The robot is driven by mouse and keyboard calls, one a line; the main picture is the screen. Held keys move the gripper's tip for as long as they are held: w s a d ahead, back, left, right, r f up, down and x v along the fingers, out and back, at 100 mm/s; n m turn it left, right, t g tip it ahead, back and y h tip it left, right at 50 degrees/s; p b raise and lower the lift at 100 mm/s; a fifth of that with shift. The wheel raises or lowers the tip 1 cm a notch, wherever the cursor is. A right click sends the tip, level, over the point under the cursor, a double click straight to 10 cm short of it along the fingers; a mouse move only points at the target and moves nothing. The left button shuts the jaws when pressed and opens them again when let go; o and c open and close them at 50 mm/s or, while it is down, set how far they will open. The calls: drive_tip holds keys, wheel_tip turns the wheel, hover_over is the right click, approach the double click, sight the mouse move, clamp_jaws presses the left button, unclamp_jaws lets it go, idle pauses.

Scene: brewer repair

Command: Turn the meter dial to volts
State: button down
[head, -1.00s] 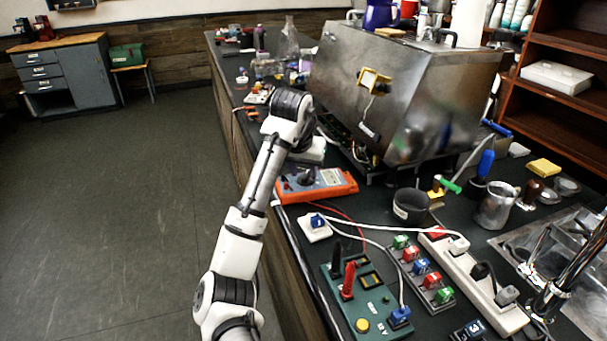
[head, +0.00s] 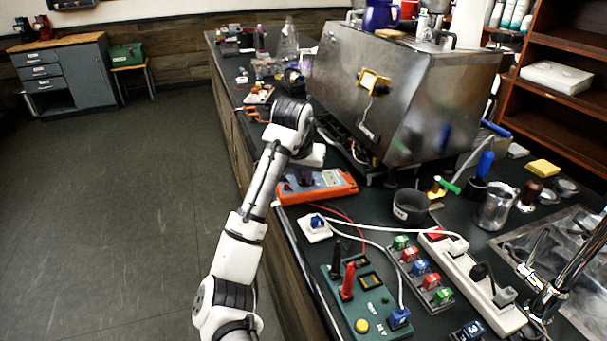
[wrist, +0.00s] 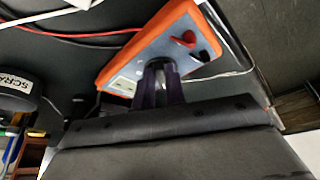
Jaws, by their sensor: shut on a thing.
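The orange meter (head: 328,187) with a grey-blue face lies on the dark bench, left of the black cup. It also shows in the wrist view (wrist: 133,58), with red and black plugs at one end and a small display at the other. My gripper (head: 306,178) is over the meter's face, pointing down. In the wrist view my gripper's dark fingers (wrist: 160,72) are close together at the middle of the face, shut on the dial knob. The fingers hide most of the dial, and I cannot read its setting.
A steel brewer (head: 400,90) stands behind the meter. A white socket block (head: 315,228) and a green test board (head: 365,300) are in front. Cables cross the bench near the meter. A black cup (head: 410,207) stands to the right. The floor on the left is clear.

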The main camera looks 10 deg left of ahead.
drive_tip(key=m+h+p, duration=0.1)
drive_tip(key=m, duration=0.1)
drive_tip(key=m+p, duration=0.2)
drive_tip(key=shift+w+a+r+m+h, duration=0.1)
drive_tip(key=shift+a+r+m+h, duration=0.05)
drive_tip(key=shift+a+m+h, duration=0.2)
drive_tip(key=shift+w+a+m+g+h+p, duration=0.1)
drive_tip(key=shift+a+m+g+h+p, duration=0.2)
drive_tip(key=shift+m, duration=0.7)
drive_tip(key=shift+w+a+m+g+h+p, duration=0.1)
drive_tip(key=shift+m+g+h+p, duration=0.35)
drive_tip(key=shift+m, duration=0.5)
drive_tip(key=c, duration=1.4)
unclamp_jaws()
drive_tip(key=shift+c, duration=0.2)
drive_tip(key=v, duration=1.3)
drive_tip(key=shift+s+r+b, duration=0.2)
drive_tip(key=shift+r+b, duration=0.05)
drive_tip(key=shift+b, duration=0.05)
